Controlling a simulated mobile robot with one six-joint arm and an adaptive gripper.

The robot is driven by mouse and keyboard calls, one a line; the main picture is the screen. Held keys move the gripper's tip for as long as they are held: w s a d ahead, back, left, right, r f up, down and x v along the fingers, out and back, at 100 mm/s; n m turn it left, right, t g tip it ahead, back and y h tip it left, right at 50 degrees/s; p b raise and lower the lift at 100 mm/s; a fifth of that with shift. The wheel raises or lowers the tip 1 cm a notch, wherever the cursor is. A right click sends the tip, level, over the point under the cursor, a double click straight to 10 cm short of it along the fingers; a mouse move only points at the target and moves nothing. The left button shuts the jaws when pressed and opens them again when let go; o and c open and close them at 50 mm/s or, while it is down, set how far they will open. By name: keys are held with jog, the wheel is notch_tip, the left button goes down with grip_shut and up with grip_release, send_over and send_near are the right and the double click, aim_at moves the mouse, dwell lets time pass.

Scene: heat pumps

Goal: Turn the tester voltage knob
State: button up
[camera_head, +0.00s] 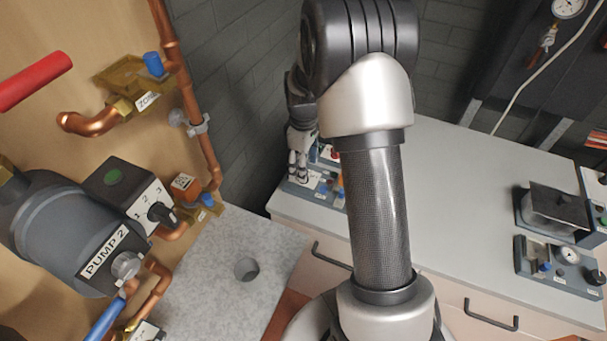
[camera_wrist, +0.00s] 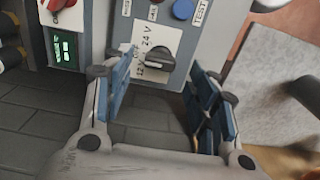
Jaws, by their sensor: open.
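The tester (camera_wrist: 182,38) is a grey box with a white plate marked 12 V and 24 V in the wrist view. Its dark voltage knob (camera_wrist: 158,60) sits on that plate. My gripper (camera_wrist: 164,76) is open, with one blue-padded finger to the left of the knob and the other to the right. I cannot tell whether either finger touches it. In the head view my gripper (camera_head: 298,168) is over the tester (camera_head: 322,190) at the back left of the bench; my arm hides part of the tester, and the knob is not discernible there.
A blue button (camera_wrist: 183,9) is above the knob. A green display (camera_wrist: 65,48) and a red knob (camera_wrist: 60,4) are to the left. Pump 2 (camera_head: 60,230) is at left.

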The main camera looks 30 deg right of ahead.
jog(key=shift+f+b, duration=0.35)
jog(key=shift+f, duration=1.35)
jog(key=shift+c, duration=0.5)
jog(key=c, duration=1)
